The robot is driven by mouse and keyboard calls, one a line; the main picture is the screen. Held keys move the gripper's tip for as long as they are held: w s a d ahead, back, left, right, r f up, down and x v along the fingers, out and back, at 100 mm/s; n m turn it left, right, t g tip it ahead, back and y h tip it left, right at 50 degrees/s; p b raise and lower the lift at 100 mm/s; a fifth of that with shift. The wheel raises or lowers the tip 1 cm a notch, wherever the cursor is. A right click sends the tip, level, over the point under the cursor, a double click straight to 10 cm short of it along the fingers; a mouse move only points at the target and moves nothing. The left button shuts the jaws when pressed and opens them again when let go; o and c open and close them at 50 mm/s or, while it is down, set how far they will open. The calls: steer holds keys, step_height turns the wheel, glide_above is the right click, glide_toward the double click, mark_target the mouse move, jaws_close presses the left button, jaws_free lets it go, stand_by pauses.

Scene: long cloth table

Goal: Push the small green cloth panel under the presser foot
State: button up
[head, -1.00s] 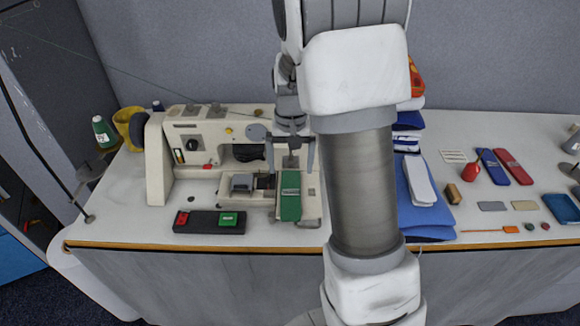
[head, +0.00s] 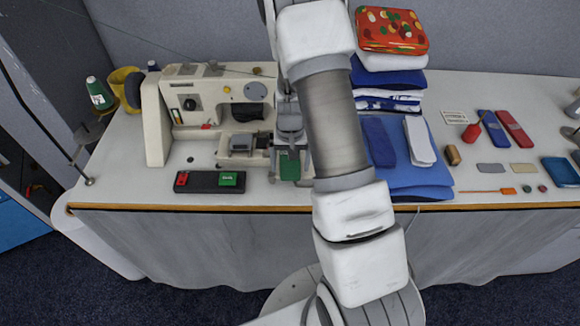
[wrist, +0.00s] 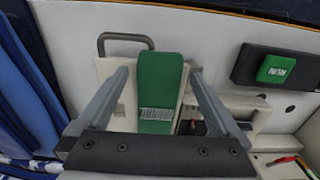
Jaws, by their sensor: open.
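The small green cloth panel (head: 289,168) lies on the light plate to the right of the sewing machine's (head: 155,120) arm. It shows lengthwise in the wrist view (wrist: 160,75), with a pale striped patch on its lower part. My gripper (wrist: 158,72) is open above it, one finger on each side of the panel in the picture. I see no grip on the cloth; whether a finger touches it cannot be told. In the head view my wrist hides the panel's far end. The presser foot cannot be made out in either view.
A black control box with a green RUN button (head: 227,180) sits at the table's front, left of the panel. A metal loop (wrist: 125,40) stands beside the plate. Folded blue cloths (head: 410,180) lie to the right. The table's front edge is close.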

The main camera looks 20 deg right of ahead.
steer(key=shift+f, duration=0.75)
steer(key=shift+c, duration=0.2)
steer(key=c, duration=1.2)
